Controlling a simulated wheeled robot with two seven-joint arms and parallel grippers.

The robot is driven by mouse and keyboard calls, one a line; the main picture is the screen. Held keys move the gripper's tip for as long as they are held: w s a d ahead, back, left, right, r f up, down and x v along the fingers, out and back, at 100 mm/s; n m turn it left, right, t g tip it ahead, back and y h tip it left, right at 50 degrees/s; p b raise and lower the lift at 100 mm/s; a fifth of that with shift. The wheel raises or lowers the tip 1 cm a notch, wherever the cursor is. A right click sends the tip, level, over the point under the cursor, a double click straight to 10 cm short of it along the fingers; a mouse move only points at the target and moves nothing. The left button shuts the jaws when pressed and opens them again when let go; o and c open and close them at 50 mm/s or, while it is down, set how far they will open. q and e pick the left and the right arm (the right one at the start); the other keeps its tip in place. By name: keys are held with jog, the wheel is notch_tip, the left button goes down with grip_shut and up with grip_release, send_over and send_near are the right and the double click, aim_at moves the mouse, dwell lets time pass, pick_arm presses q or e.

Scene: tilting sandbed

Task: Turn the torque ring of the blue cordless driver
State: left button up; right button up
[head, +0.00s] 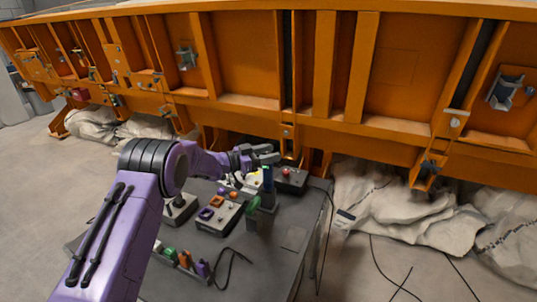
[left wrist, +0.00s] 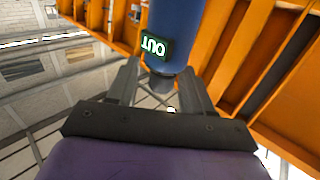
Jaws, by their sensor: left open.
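A dark, narrower part (left wrist: 160,82) shows at the end of the blue body, between my two fingers; I cannot tell whether this is the torque ring. My left gripper is open, with one finger on each side of that part. Contact cannot be made out. My right gripper is not in view.
A large orange steel frame (head: 240,55) stands behind. White sacks lie on the floor.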

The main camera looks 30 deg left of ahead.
pick_arm(q)
jog(key=b+v, duration=0.2)
jog(key=v, duration=0.8)
jog(key=shift+a, duration=0.2)
jog(key=shift+s, duration=0.15)
